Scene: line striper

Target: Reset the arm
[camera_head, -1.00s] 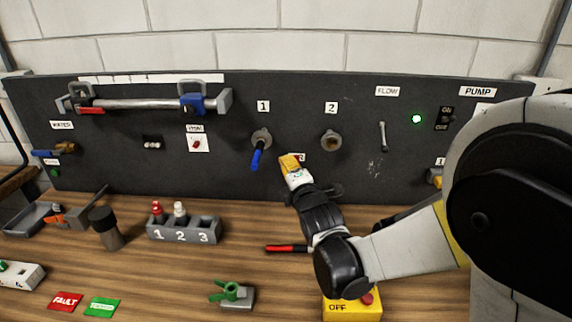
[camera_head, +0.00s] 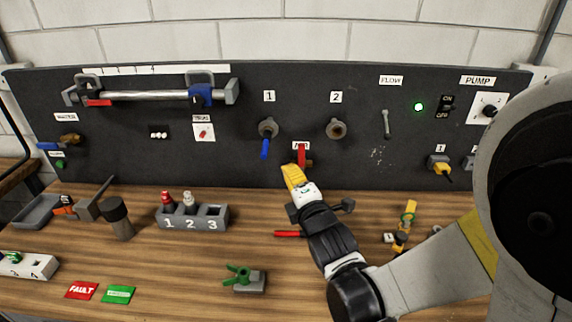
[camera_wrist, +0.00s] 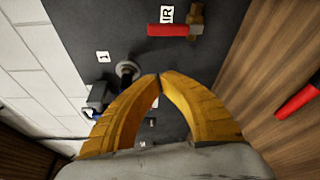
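My gripper (camera_head: 289,172) has yellow fingers and is in front of the lower middle of the black panel, just below the red-handled AIR valve (camera_head: 302,156). In the wrist view the two curved fingertips (camera_wrist: 159,77) meet with nothing between them. The red valve handle (camera_wrist: 167,30) shows beyond the fingertips, apart from them. My arm reaches in from the right and hides part of the bench and the panel's right side.
Valve 1 with a blue handle (camera_head: 265,146) and outlet 2 (camera_head: 336,129) are on the panel. On the bench are a grey numbered rack (camera_head: 190,219), a black-topped cylinder (camera_head: 117,217), a green-handled part (camera_head: 243,280) and a red-handled tool (camera_head: 290,234). Bench front-centre is partly clear.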

